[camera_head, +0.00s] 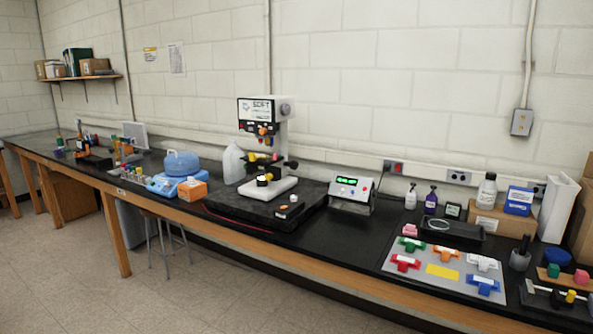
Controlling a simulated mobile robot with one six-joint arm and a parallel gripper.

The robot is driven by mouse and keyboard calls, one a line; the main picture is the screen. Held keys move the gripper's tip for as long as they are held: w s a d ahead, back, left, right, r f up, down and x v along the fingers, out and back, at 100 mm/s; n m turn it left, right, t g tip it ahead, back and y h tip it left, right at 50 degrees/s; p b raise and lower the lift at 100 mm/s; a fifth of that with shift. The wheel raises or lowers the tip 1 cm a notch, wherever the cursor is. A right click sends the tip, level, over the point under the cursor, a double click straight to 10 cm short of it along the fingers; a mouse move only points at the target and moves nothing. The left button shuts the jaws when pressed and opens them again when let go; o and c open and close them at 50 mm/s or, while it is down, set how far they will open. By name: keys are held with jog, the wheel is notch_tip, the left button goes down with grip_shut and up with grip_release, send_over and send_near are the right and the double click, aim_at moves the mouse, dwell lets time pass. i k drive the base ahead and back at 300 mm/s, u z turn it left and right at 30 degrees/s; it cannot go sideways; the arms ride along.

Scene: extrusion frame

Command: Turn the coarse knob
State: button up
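A white bench instrument (285,118) with an upright column, a white foot and a dark front panel stands on the black bench. A dark round knob (291,164) sticks out to the right of its lower column. Other small dark, yellow and red parts show around its head and stage. No label is readable at this size, so I cannot tell for sure which part is the coarse knob. My gripper is not in view.
The instrument rests on a thick black slab (240,208). A control box with a green display (350,188) stands to its right, and a white jug (233,162) to its left. Coloured valve-like pieces lie on a grey board (410,277). Open floor (200,300) lies in front.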

aim_at(294, 165)
jog(key=z, duration=0.05)
jog(key=k, duration=0.2)
jog(key=z, duration=0.1)
jog(key=i, duration=2.15)
jog(key=u, duration=1.1)
jog(key=i, duration=0.55)
jog(key=u, duration=0.4)
